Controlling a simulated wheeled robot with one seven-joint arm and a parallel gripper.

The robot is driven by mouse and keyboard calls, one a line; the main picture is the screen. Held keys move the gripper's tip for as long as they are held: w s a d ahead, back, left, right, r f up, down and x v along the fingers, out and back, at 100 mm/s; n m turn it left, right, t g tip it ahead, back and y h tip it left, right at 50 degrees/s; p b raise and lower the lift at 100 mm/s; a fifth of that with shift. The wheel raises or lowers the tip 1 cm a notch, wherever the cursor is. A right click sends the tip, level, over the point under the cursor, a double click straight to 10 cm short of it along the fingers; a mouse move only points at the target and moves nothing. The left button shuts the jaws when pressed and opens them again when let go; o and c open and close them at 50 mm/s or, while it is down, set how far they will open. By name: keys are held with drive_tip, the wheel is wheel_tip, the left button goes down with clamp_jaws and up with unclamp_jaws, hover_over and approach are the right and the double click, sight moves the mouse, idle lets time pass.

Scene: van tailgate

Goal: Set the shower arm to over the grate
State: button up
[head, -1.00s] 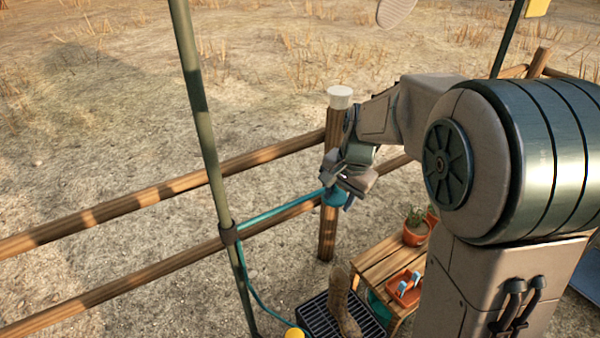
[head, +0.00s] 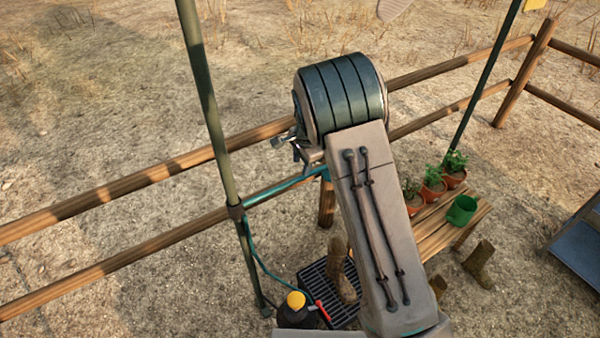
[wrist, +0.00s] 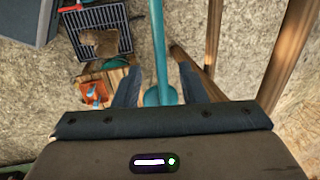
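The teal shower arm (head: 285,188) reaches right from a clamp on the green pole (head: 213,120). My own arm hides its far end in the head view. In the wrist view the shower arm (wrist: 159,45) runs down between my fingers to a round teal head (wrist: 160,96). My gripper (head: 292,143) is open, its fingers (wrist: 160,82) apart on either side of the shower arm, with gaps showing. I cannot tell how deep the shower arm sits between them. The dark grate (head: 316,285) lies on the ground; it is at upper left in the wrist view (wrist: 121,42).
A boot (head: 338,262) stands on the grate, beside a dark container with a yellow top (head: 295,300). A wooden bench (head: 430,232) with potted plants and a green can (head: 461,210) is at right. Fence rails (head: 130,180) run behind the shower arm.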

sight(299, 177)
drive_tip(key=f, duration=0.4)
drive_tip(key=w+f+p, duration=0.1)
drive_tip(key=f, duration=0.1)
drive_tip(key=shift+a+f, duration=0.3)
drive_tip(key=shift+a, duration=0.05)
clamp_jaws()
